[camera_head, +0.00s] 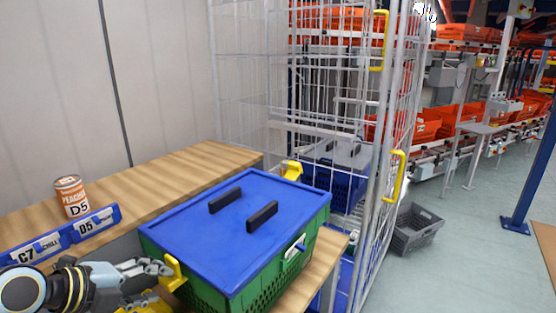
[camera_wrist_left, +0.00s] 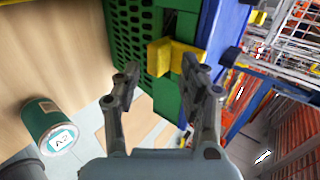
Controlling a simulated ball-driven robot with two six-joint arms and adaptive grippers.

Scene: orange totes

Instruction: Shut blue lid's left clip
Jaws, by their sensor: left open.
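The blue lid (camera_head: 238,215) lies on the green crate (camera_head: 205,291) on the wooden table, with two black handles on top. Its yellow left clip (camera_head: 172,272) sticks outward from the crate's left side. In the left wrist view the clip (camera_wrist_left: 158,58) shows against the green wall (camera_wrist_left: 128,40), below the blue lid edge (camera_wrist_left: 228,30). My left gripper (camera_head: 160,267) is open beside the clip. In the wrist view the fingers (camera_wrist_left: 160,70) stand on either side of it; contact cannot be told. Another yellow clip (camera_head: 291,171) stands up at the lid's far side. My right gripper is not in view.
A labelled can (camera_head: 71,196) stands behind blue label holders (camera_head: 66,236) on the left. A green can (camera_wrist_left: 50,125) shows in the wrist view. A wire cage (camera_head: 345,110) with yellow handles stands close behind the crate. A grey basket (camera_head: 412,230) is on the floor.

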